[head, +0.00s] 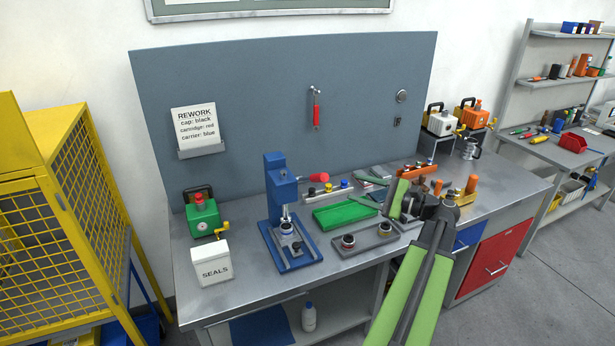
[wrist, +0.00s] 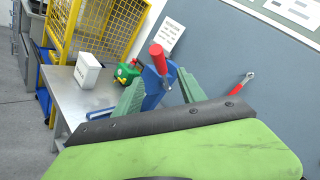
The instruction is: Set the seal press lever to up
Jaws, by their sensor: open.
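The blue seal press (head: 281,185) stands upright on the bench, left of the middle. Its lever, with a red handle (head: 318,177), sticks out to the right from the press head, roughly level. A small round part sits under the ram on the press base (head: 267,233). My gripper (head: 360,190) is open and empty, to the right of the lever, with its green fingers pointing towards it. In the wrist view the red handle (wrist: 163,60) shows between the two fingertips (wrist: 158,88), with no visible contact. The blue press column (wrist: 152,90) is behind it, partly hidden.
A green tray (head: 335,224) and a grey tray (head: 345,255) with two round parts lie under and beside my gripper. A white SEALS box (head: 212,264) and a green tester (head: 203,216) stand left of the press. A grey back panel (head: 230,90) rises behind.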

